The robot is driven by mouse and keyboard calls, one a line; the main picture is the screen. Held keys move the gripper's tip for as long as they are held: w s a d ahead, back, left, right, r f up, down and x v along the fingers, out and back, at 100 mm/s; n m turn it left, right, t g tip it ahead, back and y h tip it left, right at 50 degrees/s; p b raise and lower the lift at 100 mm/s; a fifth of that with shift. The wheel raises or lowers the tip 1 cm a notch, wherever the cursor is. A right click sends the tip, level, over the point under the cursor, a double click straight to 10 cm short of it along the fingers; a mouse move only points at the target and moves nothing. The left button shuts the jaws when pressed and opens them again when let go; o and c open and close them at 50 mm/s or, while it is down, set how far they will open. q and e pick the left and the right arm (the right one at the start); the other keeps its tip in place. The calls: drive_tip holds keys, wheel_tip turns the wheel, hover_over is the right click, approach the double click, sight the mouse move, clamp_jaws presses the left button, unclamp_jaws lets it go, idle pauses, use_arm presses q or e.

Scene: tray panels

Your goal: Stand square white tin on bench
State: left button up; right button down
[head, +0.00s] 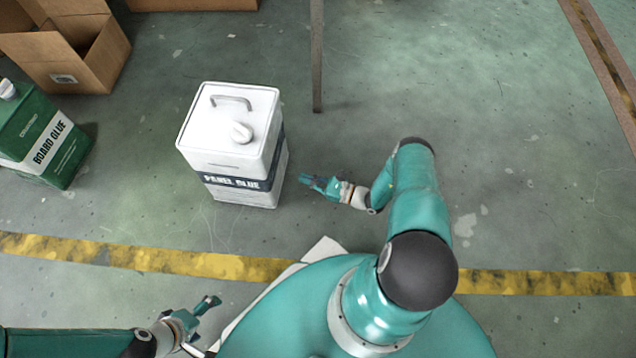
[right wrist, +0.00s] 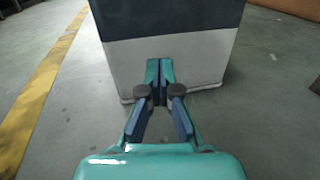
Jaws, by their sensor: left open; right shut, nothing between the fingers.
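The square white tin (head: 228,135) stands upright on the green-grey floor in the head view. It has a dark band lettered "PANEL GLUE", a grey handle and a white cap on top. Its lower side fills the top of the right wrist view (right wrist: 195,62). My right gripper (head: 306,180) is shut and empty just right of the tin, low down; in the right wrist view its fingertips (right wrist: 160,64) point at the tin's side. I cannot tell whether they touch it. My left gripper (head: 212,304) is open and empty at the bottom left, apart from the tin. No bench is clearly visible.
A green "BOARD GLUE" can (head: 40,138) stands at the left. An open cardboard box (head: 75,55) is at the upper left. A thin post (head: 317,60) rises behind the tin.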

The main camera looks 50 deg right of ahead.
use_arm(q)
wheel_tip(320, 180, down, 2)
drive_tip(key=shift+f+b, duration=0.1)
drive_tip(key=shift+b, duration=0.75)
use_arm(e)
drive_tip(key=x, duration=0.7)
drive_tip(key=shift+w+a, duration=0.1)
drive_tip(key=shift+w, duration=0.1)
